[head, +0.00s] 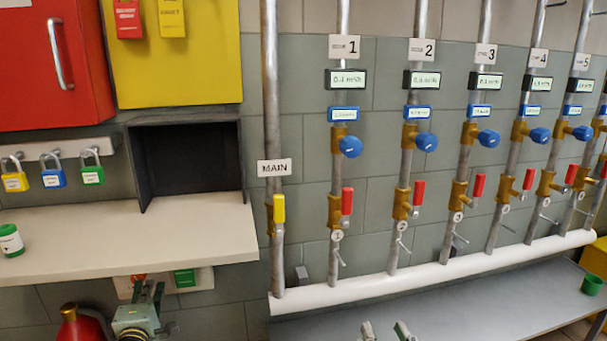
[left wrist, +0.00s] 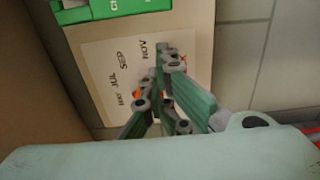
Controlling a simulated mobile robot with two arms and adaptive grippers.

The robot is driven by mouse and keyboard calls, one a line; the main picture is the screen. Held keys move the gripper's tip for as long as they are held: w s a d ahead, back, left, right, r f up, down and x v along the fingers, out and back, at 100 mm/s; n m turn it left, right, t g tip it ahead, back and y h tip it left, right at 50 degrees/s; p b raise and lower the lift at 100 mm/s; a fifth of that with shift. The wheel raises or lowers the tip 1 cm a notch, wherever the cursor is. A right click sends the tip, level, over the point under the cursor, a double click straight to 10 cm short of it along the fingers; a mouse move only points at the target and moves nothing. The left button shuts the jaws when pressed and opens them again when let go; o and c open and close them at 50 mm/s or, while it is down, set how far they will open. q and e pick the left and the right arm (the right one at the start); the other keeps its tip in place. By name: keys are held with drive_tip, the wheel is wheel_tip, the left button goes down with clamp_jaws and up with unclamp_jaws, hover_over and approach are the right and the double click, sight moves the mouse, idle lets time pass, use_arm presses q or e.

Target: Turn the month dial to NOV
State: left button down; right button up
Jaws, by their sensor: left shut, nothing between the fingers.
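The month dial's pale plate (left wrist: 95,60) shows in the left wrist view with the labels MAY, JUL, SEP and NOV. The dial itself is mostly hidden behind my left gripper (left wrist: 160,78); only small orange bits show beside the fingers. The dial's setting cannot be read. In the head view the panel (head: 205,279) is under the shelf, with an orange-red part at its left. My left gripper (head: 148,291) is there, its fingers shut with nothing between them, at the dial. Whether it touches the dial is unclear. My right gripper (head: 385,331) is at the bottom edge, fingertips apart, empty.
The pale shelf (head: 120,238) overhangs the panel. A green label (left wrist: 105,10) is above the month plate. A red extinguisher (head: 82,325) stands left of my left gripper. Pipes with valves rise from a white pipe (head: 430,275) at the right, above a grey bench (head: 450,305).

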use_arm(q)
drive_tip(key=shift+p+v, duration=2.45)
drive_tip(key=shift+v, duration=0.5)
use_arm(e)
drive_tip(key=s+d+f+g+h, duration=0.2)
drive_tip(key=s+f+g, duration=0.3)
drive_tip(key=f, duration=0.5)
drive_tip(key=s+d+f+g+h, duration=0.2)
drive_tip(key=s+d+f+g, duration=0.1)
drive_tip(key=s+f+g, duration=0.3)
drive_tip(key=shift+d+f+m+g, duration=0.35)
drive_tip(key=shift+f+g, duration=0.65)
drive_tip(key=shift+f, duration=1.35)
use_arm(q)
drive_tip(key=shift+d, duration=0.1)
